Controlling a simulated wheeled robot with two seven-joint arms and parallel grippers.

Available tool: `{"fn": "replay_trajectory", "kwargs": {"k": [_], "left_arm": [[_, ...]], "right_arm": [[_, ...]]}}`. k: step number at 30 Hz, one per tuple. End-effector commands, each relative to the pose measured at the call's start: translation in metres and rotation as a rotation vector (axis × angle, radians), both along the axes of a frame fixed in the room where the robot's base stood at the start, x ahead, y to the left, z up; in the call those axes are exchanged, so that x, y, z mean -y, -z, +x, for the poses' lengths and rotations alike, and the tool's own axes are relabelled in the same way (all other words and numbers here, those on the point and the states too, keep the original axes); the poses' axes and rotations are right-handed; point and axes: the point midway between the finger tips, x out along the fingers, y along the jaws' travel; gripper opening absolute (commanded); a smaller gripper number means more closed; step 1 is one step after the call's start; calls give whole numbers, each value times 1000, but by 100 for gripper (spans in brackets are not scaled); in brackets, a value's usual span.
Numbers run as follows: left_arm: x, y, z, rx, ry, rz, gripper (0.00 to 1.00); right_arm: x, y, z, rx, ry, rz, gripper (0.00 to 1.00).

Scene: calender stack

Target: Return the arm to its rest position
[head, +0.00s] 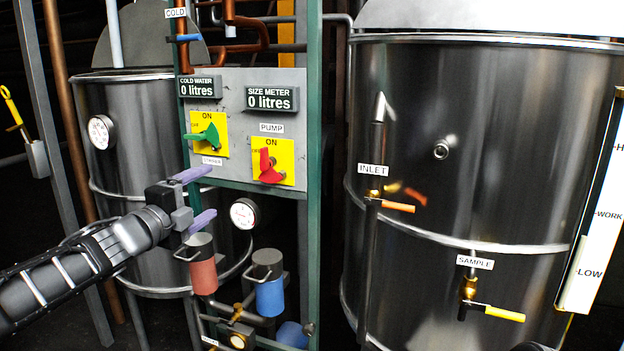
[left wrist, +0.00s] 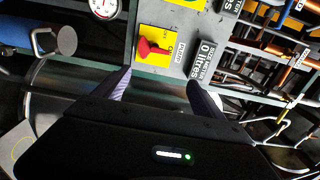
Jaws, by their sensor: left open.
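My left arm comes in from the left in the head view. Its gripper (head: 206,198) has two purple fingers spread apart with nothing between them. It is in front of the control panel (head: 226,128), below the green switch (head: 205,137) labelled stirrer and left of the red pump switch (head: 268,166). The fingers also show apart in the left wrist view (left wrist: 160,88), with the red switch (left wrist: 152,48) beyond them. I cannot tell the exact gap to the panel. My right gripper is not in view.
A steel tank (head: 120,120) stands behind my left arm. A larger tank (head: 480,150) with an orange inlet handle (head: 397,206) and a yellow sample handle (head: 504,314) is at right. Below the gripper are a red cylinder (head: 203,277) and a blue cylinder (head: 270,297).

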Motion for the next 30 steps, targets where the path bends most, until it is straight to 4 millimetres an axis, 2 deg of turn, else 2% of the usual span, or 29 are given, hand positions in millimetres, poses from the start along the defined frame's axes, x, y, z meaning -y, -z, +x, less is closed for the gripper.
{"fn": "replay_trajectory", "kwargs": {"k": [4,8,11,17,20,23,24,26,27,29,30], "left_arm": [[-2,3,1,-52,-15,-147,80],[-1,21,1,-123,-32,-292,80],[0,44,2,-192,-48,-409,80],[10,113,2,-372,-96,-653,80],[18,159,-2,-484,-135,-786,80],[29,219,-12,-628,-199,-940,80],[35,246,-19,-692,-235,-1007,80],[46,293,-35,-802,-301,-1110,80],[53,324,-48,-875,-351,-1175,80],[63,367,-71,-978,-434,-1263,80],[69,395,-89,-1043,-494,-1315,80]], "right_arm": [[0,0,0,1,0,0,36],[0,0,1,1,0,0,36],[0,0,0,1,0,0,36],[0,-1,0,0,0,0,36],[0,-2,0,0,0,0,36],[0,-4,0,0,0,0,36],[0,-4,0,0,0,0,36],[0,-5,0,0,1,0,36],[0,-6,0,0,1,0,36],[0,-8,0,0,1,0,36],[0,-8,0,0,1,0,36]]}}
